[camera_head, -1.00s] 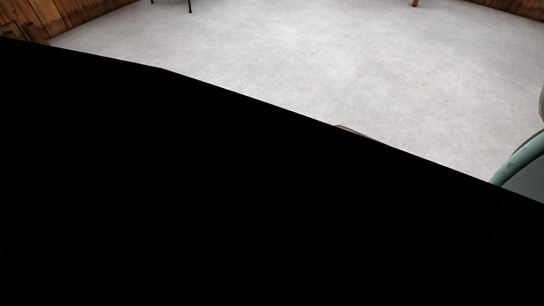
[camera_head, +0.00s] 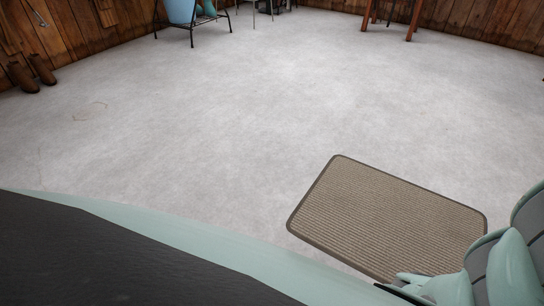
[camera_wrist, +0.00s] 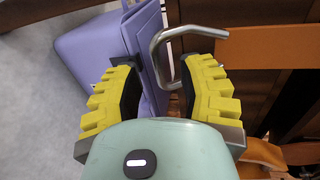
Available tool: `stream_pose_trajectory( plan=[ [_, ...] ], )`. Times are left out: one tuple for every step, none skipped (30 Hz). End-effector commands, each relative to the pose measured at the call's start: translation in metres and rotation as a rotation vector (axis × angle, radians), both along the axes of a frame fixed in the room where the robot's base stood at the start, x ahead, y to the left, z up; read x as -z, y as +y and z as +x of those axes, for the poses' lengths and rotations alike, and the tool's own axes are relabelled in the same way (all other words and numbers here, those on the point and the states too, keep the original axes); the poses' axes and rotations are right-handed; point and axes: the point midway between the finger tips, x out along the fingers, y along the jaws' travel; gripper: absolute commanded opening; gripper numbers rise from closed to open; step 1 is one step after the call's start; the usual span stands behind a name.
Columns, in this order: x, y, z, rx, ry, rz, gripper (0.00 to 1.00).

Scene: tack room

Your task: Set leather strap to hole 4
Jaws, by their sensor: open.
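My gripper (camera_wrist: 160,78) shows in the wrist view with its two yellow ribbed fingers wide apart, and nothing is held between them. A bent metal bar (camera_wrist: 158,52), shaped like a hook or handle, lies just beyond the fingertips. An orange-brown band (camera_wrist: 265,48) crosses the upper right of the wrist view; I cannot tell whether it is the leather strap or wood. A tan, curved piece (camera_wrist: 258,150) shows at the lower right and is also unclear. No strap holes can be made out, and the head view shows no strap.
A purple container (camera_wrist: 95,52) stands left of the fingers. In the head view, a ribbed brown mat (camera_head: 390,215) lies on the pale floor. Brown boots (camera_head: 30,75), a black stand (camera_head: 190,28) with a blue bucket (camera_head: 182,10), and wooden legs (camera_head: 413,20) stand far off. The middle floor is clear.

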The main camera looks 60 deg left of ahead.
Motion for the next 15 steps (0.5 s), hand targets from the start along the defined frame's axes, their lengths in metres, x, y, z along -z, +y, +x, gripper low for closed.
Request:
stream_pose_trajectory(
  plan=[
    [0.003, -0.006, 0.002, 0.002, -0.001, 0.000, 0.39],
    [0.004, -0.009, 0.003, 0.002, -0.001, 0.000, 0.39],
    [0.004, -0.013, 0.004, 0.003, -0.001, -0.001, 0.39],
    [0.004, -0.015, 0.005, 0.002, 0.000, -0.001, 0.39],
    [0.004, -0.017, 0.006, 0.002, -0.001, -0.002, 0.39],
    [0.004, -0.019, 0.007, 0.002, -0.001, -0.002, 0.39],
    [0.005, -0.020, 0.007, 0.002, -0.001, -0.002, 0.39],
    [0.005, -0.021, 0.008, 0.002, -0.001, -0.001, 0.39],
    [0.005, -0.022, 0.008, 0.002, -0.001, -0.001, 0.39],
    [0.005, -0.022, 0.008, 0.002, 0.000, 0.000, 0.39],
    [0.005, -0.022, 0.008, 0.002, 0.000, 0.000, 0.39],
    [0.005, -0.022, 0.009, 0.001, 0.000, 0.000, 0.39],
    [0.005, -0.022, 0.009, 0.001, 0.000, 0.000, 0.39],
    [0.005, -0.022, 0.009, 0.001, 0.000, 0.000, 0.39],
    [0.005, -0.022, 0.009, 0.001, 0.001, 0.001, 0.39]
  ],
)
